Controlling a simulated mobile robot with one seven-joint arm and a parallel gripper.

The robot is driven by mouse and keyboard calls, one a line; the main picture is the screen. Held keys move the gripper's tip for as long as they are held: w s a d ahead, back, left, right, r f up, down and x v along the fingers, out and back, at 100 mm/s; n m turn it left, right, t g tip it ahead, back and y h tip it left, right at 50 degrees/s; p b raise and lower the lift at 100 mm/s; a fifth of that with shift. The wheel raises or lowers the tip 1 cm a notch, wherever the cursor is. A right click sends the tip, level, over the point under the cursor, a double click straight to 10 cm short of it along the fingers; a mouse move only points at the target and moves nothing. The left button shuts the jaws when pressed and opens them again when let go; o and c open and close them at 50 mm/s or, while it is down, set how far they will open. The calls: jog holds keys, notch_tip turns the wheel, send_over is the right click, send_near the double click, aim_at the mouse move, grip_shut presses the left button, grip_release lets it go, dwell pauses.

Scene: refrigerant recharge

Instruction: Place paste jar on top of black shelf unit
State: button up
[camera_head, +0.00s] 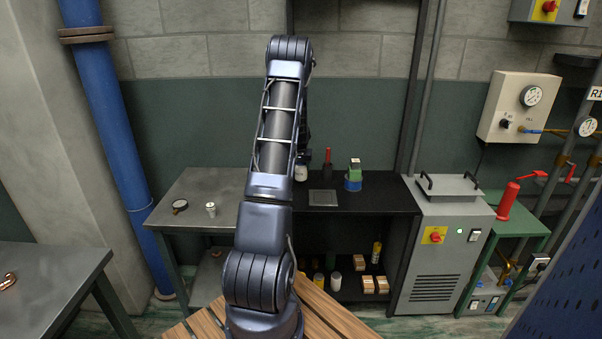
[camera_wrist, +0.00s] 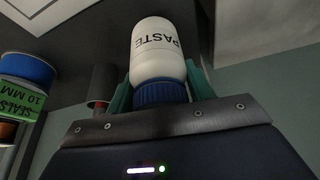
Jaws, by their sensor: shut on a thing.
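The paste jar (camera_wrist: 156,50) is white with a blue lid and the word PASTE on its side. My gripper (camera_wrist: 160,90) is shut on it near the lid, one teal finger on each side. In the head view the jar (camera_head: 301,173) shows just right of my arm, at the left part of the black shelf unit's top (camera_head: 388,199). I cannot tell whether the jar touches that top. My arm hides most of the gripper in the head view.
A red-handled item (camera_head: 327,157) stands close to the jar. A grey square plate (camera_head: 323,198) lies in front. The top's right part is clear. A grey metal table (camera_head: 190,193) adjoins at left.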

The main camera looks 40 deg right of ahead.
aim_at(301, 171)
jog(key=shift+f, duration=1.6)
jog(key=shift+f, duration=0.1)
jog(key=o, duration=1.1)
jog(key=shift+o, duration=0.2)
jog(key=v, duration=1.2)
